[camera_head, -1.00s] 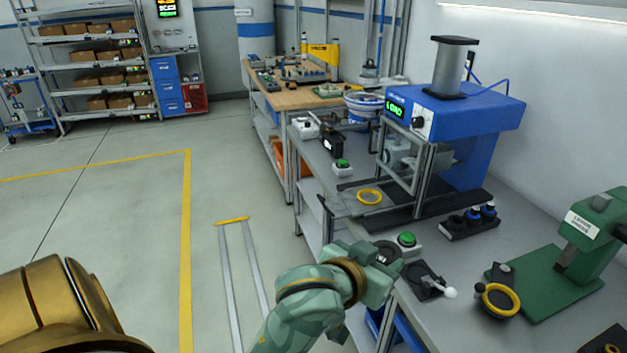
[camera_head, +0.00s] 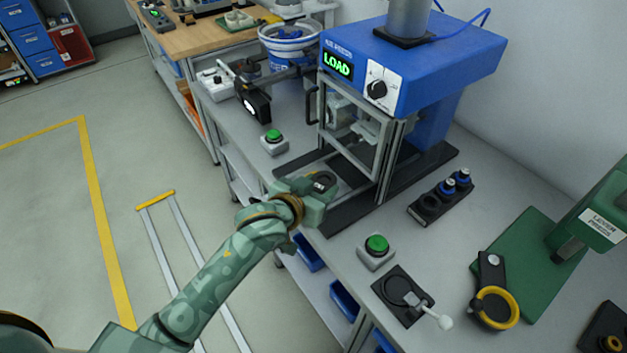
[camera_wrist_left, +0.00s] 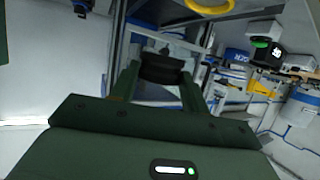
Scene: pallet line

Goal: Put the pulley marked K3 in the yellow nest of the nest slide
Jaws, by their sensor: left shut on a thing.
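My left gripper (camera_head: 318,190) is shut on a dark round pulley (camera_head: 324,180), above the front of the press station. In the left wrist view the dark pulley (camera_wrist_left: 163,68) sits between the two fingers; no marking on it is readable. A yellow ring (camera_wrist_left: 209,6), apparently the yellow nest, shows at the top edge of the left wrist view, apart from the pulley. In the head view my gripper and the pulley hide that ring. The slide's dark base (camera_head: 345,212) runs under the press's clear guard. My right gripper is not in view.
The blue press (camera_head: 415,65) shows LOAD. Green buttons (camera_head: 376,245) and (camera_head: 273,136), a black fixture with a white-knobbed lever (camera_head: 404,296), a black holder with blue-topped parts (camera_head: 440,197) and a yellow-ringed black part (camera_head: 495,307) stand around. Bench is clear between them.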

